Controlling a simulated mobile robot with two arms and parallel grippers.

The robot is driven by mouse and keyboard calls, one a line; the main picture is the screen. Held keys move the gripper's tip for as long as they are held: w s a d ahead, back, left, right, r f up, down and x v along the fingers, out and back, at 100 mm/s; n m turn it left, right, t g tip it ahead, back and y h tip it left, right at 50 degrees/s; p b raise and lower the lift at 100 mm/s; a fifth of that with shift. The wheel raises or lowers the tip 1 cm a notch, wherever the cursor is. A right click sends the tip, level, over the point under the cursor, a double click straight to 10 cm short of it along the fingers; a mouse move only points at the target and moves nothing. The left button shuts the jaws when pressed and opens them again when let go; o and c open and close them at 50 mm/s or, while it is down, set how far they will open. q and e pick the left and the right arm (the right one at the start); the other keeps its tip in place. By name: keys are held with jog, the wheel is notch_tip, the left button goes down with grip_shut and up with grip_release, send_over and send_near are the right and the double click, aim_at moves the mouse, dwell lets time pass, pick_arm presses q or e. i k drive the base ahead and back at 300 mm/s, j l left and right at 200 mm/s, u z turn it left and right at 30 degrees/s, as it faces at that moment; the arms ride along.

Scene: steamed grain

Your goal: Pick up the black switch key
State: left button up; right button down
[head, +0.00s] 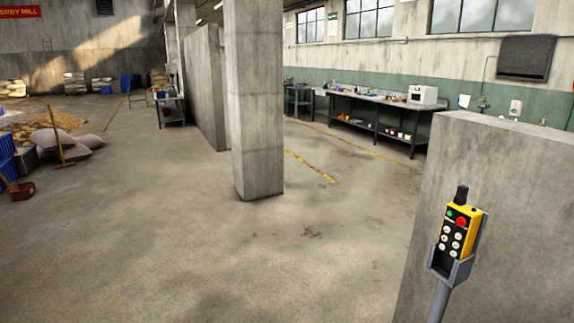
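I cannot make out a black switch key for certain in the head view. A yellow and black control pendant (459,233) stands in a grey holder (450,265) on a post at the lower right. It has a green button, a red button, several white buttons and a black stub on top. A small dark thing (543,122) shows at the top edge of the low concrete wall, too small to identify. Neither of my grippers is in view.
A low concrete wall (510,200) fills the right side behind the pendant. A concrete pillar (257,110) stands mid-view. A long workbench (372,98) with a white microwave (422,95) is at the back right. Sacks (78,141) and grain lie left. The middle floor is clear.

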aim_at(462, 191)
jog(key=j+z, duration=0.1)
jog(key=z, duration=0.85)
jog(key=i, duration=0.05)
